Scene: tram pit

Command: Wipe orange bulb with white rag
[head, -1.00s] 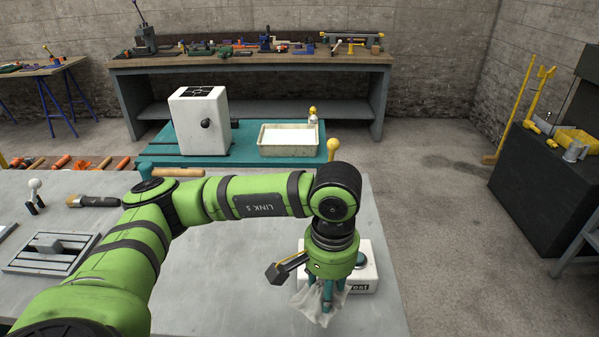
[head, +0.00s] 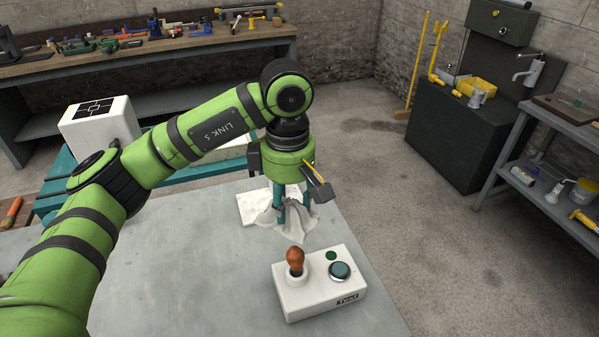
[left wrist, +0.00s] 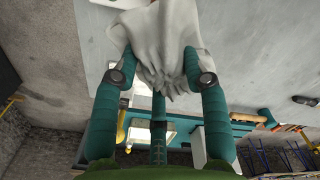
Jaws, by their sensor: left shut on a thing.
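The orange bulb (head: 295,259) stands upright in a socket on a white test box (head: 318,290) near the front of the grey table. The box also has a round teal button (head: 340,270) and a small green disc. My left gripper (head: 292,212) is behind the bulb, apart from it, pointing down. It is shut on the white rag (head: 297,228), which hangs bunched and creased below the fingers. The left wrist view shows the rag (left wrist: 165,38) pinched between the teal fingers (left wrist: 160,75). My right gripper is not in view.
A flat white piece (head: 255,206) lies on the grey table (head: 200,280) beside the rag. A white machine (head: 100,130) stands on a teal bench at left. The table left of the test box is clear. A dark cabinet (head: 450,140) stands at the right.

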